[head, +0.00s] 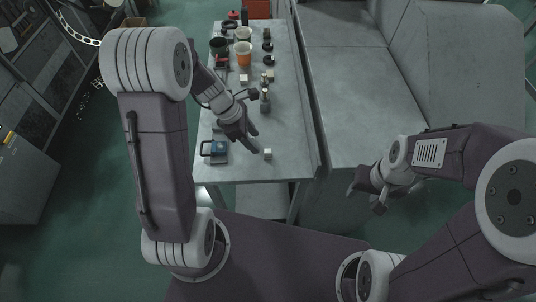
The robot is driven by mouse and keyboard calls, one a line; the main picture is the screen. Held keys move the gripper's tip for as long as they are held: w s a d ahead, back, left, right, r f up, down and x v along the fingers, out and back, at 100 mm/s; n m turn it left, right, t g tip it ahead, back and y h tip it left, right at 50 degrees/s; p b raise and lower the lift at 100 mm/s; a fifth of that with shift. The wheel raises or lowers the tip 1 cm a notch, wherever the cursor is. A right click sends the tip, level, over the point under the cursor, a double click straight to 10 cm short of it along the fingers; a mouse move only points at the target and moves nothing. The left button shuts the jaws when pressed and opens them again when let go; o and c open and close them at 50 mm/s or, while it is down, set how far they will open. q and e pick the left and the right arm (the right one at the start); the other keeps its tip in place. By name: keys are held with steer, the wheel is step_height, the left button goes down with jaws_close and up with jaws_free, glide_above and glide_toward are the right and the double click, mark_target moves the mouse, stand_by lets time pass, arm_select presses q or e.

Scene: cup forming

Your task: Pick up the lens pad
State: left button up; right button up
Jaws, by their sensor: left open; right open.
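I cannot tell for sure which thing is the lens pad. A small pale block (267,153) lies near the front edge of the grey table (225,172). A flat blue-and-dark device (215,150) with a raised frame lies to its left. My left gripper (250,142) reaches over the table with its jaws open and empty, just behind and to the left of the pale block, apart from it. My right gripper (364,200) is open and empty, off the table to the right.
Several small dark and metal items stand further back, among them a metal bottle (265,99). A large grey machine surface (345,110) borders the table's right side. The table's front right is mostly clear.

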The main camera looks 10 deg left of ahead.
mark_target(266, 150)
arm_select(q)
steer(key=x, duration=0.2)
steer(key=d+x, duration=0.1)
steer(key=x, duration=0.1)
steer(key=shift+r+b, duration=0.15)
steer(key=shift+b, duration=0.2)
steer(key=shift+w, duration=0.15)
steer(key=shift+f, duration=0.45)
steer(key=b+x, duration=0.1)
steer(key=x, duration=0.3)
steer(key=shift+w, duration=0.15)
steer(key=shift+w+d+f, duration=0.1)
steer(key=shift+w+d, duration=0.05)
steer(key=c, duration=0.6)
jaws_close()
arm_select(e)
steer(key=shift+w+d+f, duration=0.1)
steer(key=shift+d+f, duration=0.1)
steer(key=shift+f, duration=0.3)
steer(key=shift+d+f, duration=0.15)
steer(key=shift+f, duration=0.3)
